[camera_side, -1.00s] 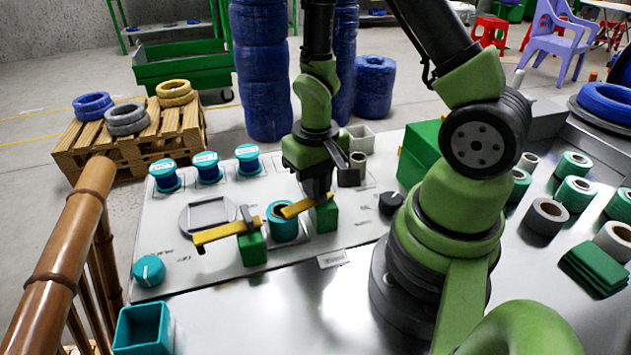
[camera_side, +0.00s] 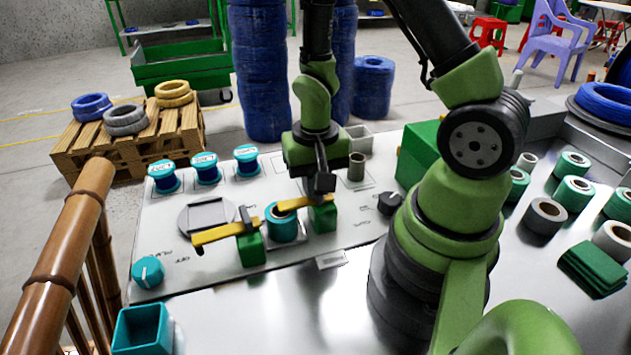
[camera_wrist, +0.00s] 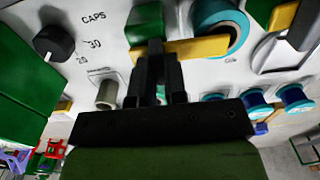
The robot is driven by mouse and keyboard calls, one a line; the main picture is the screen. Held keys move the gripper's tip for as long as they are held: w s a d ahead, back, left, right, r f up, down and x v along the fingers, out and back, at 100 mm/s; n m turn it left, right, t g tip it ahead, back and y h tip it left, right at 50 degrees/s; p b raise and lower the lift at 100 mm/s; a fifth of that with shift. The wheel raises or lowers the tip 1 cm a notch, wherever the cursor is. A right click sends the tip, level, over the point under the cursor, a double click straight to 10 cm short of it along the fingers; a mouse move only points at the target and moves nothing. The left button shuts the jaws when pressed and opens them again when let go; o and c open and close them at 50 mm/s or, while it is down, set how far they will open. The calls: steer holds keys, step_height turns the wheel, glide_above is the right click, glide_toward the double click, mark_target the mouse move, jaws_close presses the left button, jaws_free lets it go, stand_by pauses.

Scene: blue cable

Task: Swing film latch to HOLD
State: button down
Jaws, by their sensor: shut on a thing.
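Two yellow latch bars sit on green blocks on the grey panel. My gripper (camera_side: 320,188) is over the right latch bar (camera_side: 300,204), above its green block (camera_side: 323,218). In the wrist view my gripper (camera_wrist: 154,82) is shut at the block end of this bar (camera_wrist: 195,48), around what looks like a dark upright handle (camera_wrist: 155,46). The bar reaches across the top of a teal roll (camera_side: 281,226). The left latch bar (camera_side: 215,233) is free, with a dark handle (camera_side: 244,214). I cannot read which latch is marked film or HOLD.
A teal knob (camera_side: 148,271) is at the panel's left, and a black dial (camera_side: 390,203) is at the right. Several teal spools (camera_side: 205,168) stand at the back. A grey cylinder (camera_side: 357,166) stands right of my gripper.

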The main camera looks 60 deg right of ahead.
steer(key=c, duration=1.2)
jaws_free()
steer(key=shift+o, duration=0.2)
step_height(320, 180, up, 10)
steer(key=s+a+r+n+t+y, duration=0.1)
steer(key=s+a+r+n+t, duration=0.1)
steer(key=r, duration=0.5)
steer(key=s+a+r+n+t+y, duration=0.1)
steer(key=s+a+r+n+t, duration=0.2)
steer(key=s+a+r+t, duration=0.1)
step_height(320, 180, up, 3)
steer(key=shift+s+a+f+t, duration=0.15)
steer(key=shift+s+a+t, duration=0.2)
steer(key=shift+a+t, duration=0.25)
